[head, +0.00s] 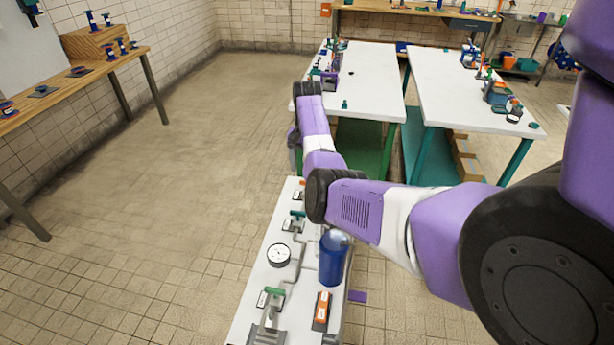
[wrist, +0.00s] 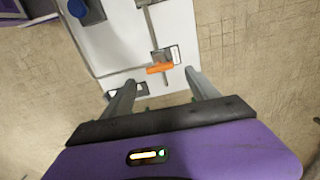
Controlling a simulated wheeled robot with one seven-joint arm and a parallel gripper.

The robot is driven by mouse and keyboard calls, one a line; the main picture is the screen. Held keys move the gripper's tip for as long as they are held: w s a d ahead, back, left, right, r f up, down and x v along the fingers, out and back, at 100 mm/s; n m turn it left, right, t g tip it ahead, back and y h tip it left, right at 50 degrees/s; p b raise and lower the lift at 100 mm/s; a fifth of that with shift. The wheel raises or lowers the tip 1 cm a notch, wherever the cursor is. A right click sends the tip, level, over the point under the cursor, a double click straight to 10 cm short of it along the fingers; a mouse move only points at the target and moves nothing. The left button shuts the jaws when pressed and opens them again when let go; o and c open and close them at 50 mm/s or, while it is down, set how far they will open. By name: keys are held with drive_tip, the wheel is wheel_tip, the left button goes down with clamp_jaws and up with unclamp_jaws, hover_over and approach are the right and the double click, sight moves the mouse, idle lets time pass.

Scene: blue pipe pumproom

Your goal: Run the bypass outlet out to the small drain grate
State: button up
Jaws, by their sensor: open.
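A white bench (head: 248,290) carries grey pipework (head: 297,268) with green-handled valves (head: 270,297). In the wrist view, grey pipe (wrist: 118,72) runs over the white top to an orange handle (wrist: 159,68) near its edge. My gripper (wrist: 159,76) is open and empty above this edge, its fingers to either side of the orange handle in the picture. I see no contact. I cannot tell which pipe is the bypass outlet, and I cannot make out the small drain grate.
A blue tank (head: 334,262), a round gauge (head: 279,255) and an orange box (head: 321,311) stand on the bench. Two white tables (head: 375,90) (head: 450,100) stand beyond. A wooden bench (head: 110,55) is at the left wall. The tiled floor at left is clear.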

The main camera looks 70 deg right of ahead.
drive_tip(key=shift+r, duration=1.3)
